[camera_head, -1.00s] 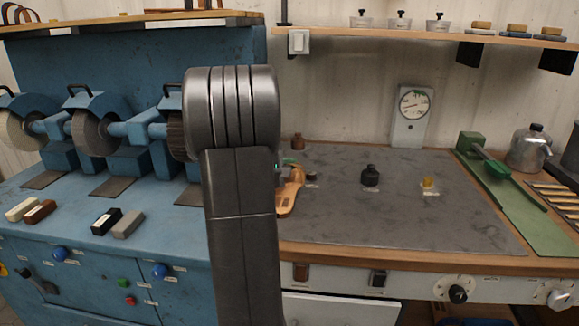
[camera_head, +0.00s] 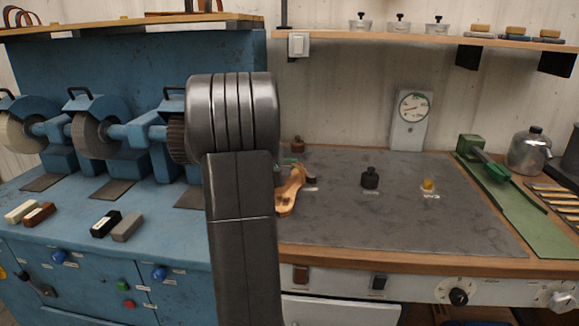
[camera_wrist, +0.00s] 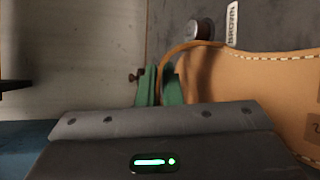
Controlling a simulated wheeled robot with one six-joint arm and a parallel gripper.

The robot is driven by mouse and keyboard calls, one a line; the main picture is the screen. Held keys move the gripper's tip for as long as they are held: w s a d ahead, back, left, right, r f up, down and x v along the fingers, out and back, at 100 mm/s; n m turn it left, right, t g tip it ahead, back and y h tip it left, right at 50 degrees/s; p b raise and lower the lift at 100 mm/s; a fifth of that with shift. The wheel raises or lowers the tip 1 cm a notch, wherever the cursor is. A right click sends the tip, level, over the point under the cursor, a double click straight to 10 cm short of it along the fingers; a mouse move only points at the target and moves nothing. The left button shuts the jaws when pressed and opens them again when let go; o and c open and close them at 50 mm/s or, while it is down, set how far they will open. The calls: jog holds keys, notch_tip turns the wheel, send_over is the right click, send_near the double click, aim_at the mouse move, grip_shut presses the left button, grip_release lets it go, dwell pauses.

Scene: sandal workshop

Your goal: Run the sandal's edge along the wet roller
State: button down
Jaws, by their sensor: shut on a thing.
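A tan sandal (camera_head: 289,190) shows just right of my arm in the head view, tilted above the grey mat. In the wrist view the sandal (camera_wrist: 265,85) fills the right side, with pale stitching along its edge and a curved strap at its left. My gripper (camera_wrist: 160,125) is shut on the sandal; its dark body crosses the bottom of the wrist view and hides the grip. In the head view my arm hides the gripper.
A gauge (camera_head: 412,108) stands behind. Blue grinding machines (camera_head: 100,130) fill the left. A green lever tool (camera_head: 485,160) and a metal can (camera_head: 530,150) stand right.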

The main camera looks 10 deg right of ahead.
jog(key=shift+w+d, duration=0.1)
jog(key=shift+w, duration=0.15)
jog(key=shift+w+d, duration=0.1)
jog(key=shift+w, duration=0.5)
jog(key=shift+d+b, duration=0.15)
jog(key=shift+b, duration=0.35)
dwell(1.1)
jog(key=shift+w+d+r, duration=0.15)
jog(key=shift+w, duration=0.25)
jog(key=shift+w+d, duration=0.1)
jog(key=shift+w, duration=0.2)
jog(key=shift+w+f+b, duration=0.15)
jog(key=shift+f+b, duration=0.05)
jog(key=shift+b, duration=0.3)
jog(key=shift+w+a+r+n+t+y+b, duration=0.1)
jog(key=shift+a+n+t+y+b, duration=0.15)
jog(key=shift+b, duration=0.6)
jog(key=shift+w+r+n+t+y+b, duration=0.15)
jog(key=shift+t+b, duration=0.2)
jog(key=shift+b, duration=0.5)
jog(key=shift+a+f, duration=0.1)
dwell(0.5)
